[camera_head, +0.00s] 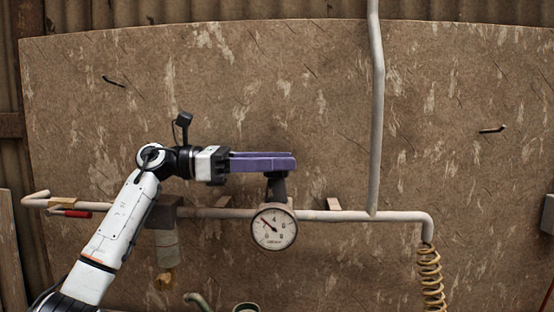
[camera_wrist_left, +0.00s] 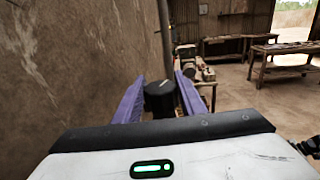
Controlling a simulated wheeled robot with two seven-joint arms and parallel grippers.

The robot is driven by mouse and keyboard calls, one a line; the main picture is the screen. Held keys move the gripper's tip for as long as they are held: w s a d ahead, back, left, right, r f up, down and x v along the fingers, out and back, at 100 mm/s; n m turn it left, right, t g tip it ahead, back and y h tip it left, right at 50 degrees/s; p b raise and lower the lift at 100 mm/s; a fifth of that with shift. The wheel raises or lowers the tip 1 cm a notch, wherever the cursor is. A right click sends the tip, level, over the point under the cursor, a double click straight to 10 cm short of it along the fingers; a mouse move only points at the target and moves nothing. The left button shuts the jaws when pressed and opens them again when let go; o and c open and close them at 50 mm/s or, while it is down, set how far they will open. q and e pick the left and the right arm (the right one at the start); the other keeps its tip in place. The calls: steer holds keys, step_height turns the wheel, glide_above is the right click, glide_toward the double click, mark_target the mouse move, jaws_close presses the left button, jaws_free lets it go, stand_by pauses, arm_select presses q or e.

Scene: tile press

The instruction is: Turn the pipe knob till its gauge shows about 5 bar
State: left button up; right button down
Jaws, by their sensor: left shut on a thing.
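The black pipe knob (camera_head: 277,186) stands upright on the pale pipe, just above the round white gauge (camera_head: 274,229). The gauge's red needle points up and to the left, below the 4 mark at the top of the dial. My left gripper (camera_head: 283,162) reaches in from the left with its purple fingers level, at the top of the knob. In the left wrist view the dark knob (camera_wrist_left: 160,98) sits between the two purple fingers, which are shut on it. The top of the knob is hidden by the fingers in the head view. My right gripper is not in view.
The pale pipe (camera_head: 340,216) runs along a worn brown board (camera_head: 450,100). A vertical pipe (camera_head: 376,110) rises to the right of the knob. A filter bowl (camera_head: 166,247) hangs at the left, and a coiled hose (camera_head: 430,275) at the right. The wrist view shows workbenches (camera_wrist_left: 285,50) farther off.

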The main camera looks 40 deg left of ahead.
arm_select(q)
steer(key=shift+m+g+h, duration=0.5)
steer(key=shift+g, duration=0.2)
steer(key=o, duration=1)
steer(key=shift+o, duration=0.2)
steer(key=b+v, duration=0.2)
steer(key=v, duration=0.8)
steer(key=shift+s, duration=0.2)
steer(key=shift+a, duration=0.1)
